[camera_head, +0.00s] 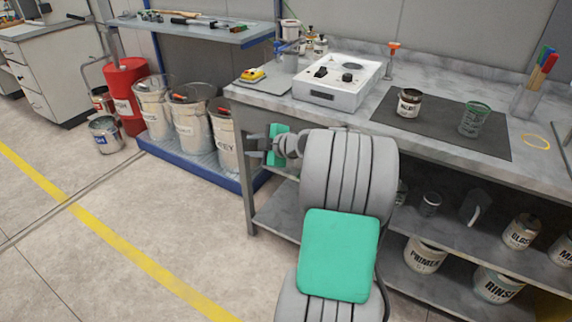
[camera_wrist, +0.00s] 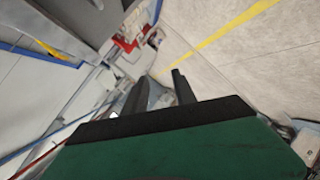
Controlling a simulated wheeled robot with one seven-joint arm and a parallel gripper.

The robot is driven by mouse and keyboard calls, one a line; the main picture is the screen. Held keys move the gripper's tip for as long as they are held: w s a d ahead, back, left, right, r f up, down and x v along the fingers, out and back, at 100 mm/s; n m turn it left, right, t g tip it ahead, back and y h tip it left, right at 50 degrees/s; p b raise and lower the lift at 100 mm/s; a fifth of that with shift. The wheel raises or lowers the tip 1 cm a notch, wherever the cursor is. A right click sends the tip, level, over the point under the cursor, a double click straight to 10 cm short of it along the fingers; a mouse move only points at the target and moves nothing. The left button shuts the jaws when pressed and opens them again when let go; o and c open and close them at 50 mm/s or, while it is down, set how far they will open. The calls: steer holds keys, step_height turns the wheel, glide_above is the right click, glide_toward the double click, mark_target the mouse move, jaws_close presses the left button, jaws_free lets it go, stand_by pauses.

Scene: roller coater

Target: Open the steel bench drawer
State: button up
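The steel bench (camera_head: 275,100) stands on the right in the head view, with a grey top and a lower shelf. I cannot make out its drawer; my arm covers much of the bench front below the top. My gripper (camera_head: 254,146) is at the bench's left front corner, just below the top's edge, pointing left. In the wrist view my gripper (camera_wrist: 159,82) shows two dark fingers spread apart, with nothing between them. No handle shows near the fingers.
On the bench are a white control box (camera_head: 338,82), a dark mat (camera_head: 440,120) with a can and a green mesh cup. Cans stand on the lower shelf. Left are buckets (camera_head: 190,125) on a blue-edged platform and a red drum (camera_head: 127,90). Floor at front left is clear.

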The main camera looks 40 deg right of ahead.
steer(key=s+d+f+n+t+h+b, duration=0.1)
steer(key=s+d+f+t+b, duration=0.15)
steer(key=d, duration=0.55)
steer(key=s+d+f+n+t+h+b, duration=0.1)
steer(key=s+d+f+t, duration=0.15)
steer(key=d, duration=0.45)
steer(key=shift+g+h, duration=0.3)
steer(key=shift+h, duration=0.1)
steer(key=w, duration=0.7)
steer(key=shift+w+d+r+p, duration=0.1)
steer(key=shift+d+r+p, duration=0.2)
steer(key=shift+d, duration=0.05)
steer(key=shift+c, duration=0.5)
jaws_close()
